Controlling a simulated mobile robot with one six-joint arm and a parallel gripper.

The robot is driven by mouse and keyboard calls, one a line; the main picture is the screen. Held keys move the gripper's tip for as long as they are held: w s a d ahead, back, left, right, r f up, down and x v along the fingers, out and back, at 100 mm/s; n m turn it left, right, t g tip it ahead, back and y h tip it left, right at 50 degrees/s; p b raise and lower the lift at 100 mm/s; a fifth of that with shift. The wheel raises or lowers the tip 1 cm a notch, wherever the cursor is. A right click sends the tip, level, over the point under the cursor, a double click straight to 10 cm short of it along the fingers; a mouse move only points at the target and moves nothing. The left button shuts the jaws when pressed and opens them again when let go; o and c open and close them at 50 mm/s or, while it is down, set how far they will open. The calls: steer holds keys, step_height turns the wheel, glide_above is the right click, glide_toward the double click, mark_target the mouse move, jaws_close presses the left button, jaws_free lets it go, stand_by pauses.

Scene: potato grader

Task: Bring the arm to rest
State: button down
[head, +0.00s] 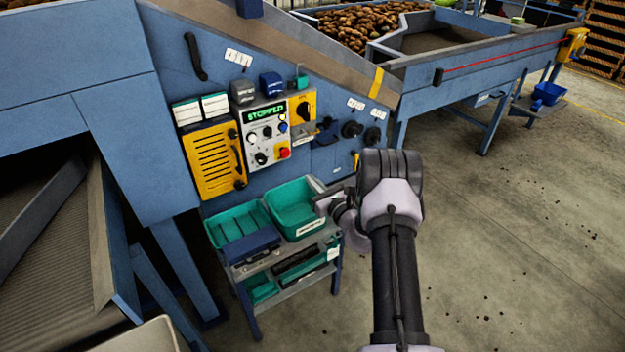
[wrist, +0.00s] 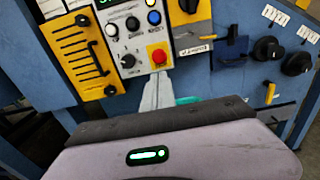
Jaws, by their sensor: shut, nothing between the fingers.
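My gripper (wrist: 157,88) shows in the wrist view as pale fingers held together, with nothing between them. Their tips appear just below the red stop button (wrist: 157,57) in the picture; I cannot tell the distance to the panel. In the head view my arm reaches up from the bottom, right of centre. The gripper end (head: 328,204) is partly hidden by my wrist and appears over the right edge of the green bin (head: 292,208).
The control panel (head: 266,136) reads STOPPED, beside a yellow vented cover (head: 212,160). A trolley (head: 285,262) with green bins stands below. A potato conveyor (head: 470,55) runs behind. Concrete floor at right is open, with scattered dark bits.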

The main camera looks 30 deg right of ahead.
stand_by(0.4)
steer(key=s+a+r+n+g+y, duration=0.1)
steer(key=a+r+n+g+y, duration=0.1)
steer(key=a+r+n+y, duration=0.5)
steer(key=s+a+r+n+g+y, duration=0.1)
steer(key=a+r+n+g+y, duration=0.25)
steer(key=a+r, duration=0.75)
steer(key=s+a+r+n+g, duration=0.2)
steer(key=s+a+n+g, duration=0.15)
steer(key=s+a, duration=0.3)
steer(key=s+a+r+n+g, duration=0.2)
steer(key=s+a+n, duration=0.25)
steer(key=a, duration=0.25)
steer(key=s+a+r+n+g+h, duration=0.1)
steer(key=s+a+n, duration=0.1)
steer(key=s, duration=0.3)
steer(key=s+a+r+n+g, duration=0.1)
steer(key=s+n, duration=0.1)
steer(key=s, duration=0.2)
steer(key=s+d+n+h, duration=0.3)
steer(key=s+n+h, duration=0.1)
steer(key=s, duration=0.4)
steer(key=s+d+f+n+h, duration=0.1)
steer(key=s+d+n+h, duration=0.2)
steer(key=s, duration=0.6)
steer(key=shift+n+t+h, duration=0.4)
steer(key=shift+n+h, duration=0.15)
steer(key=shift+n, duration=0.3)
steer(key=c, duration=2.2)
jaws_free()
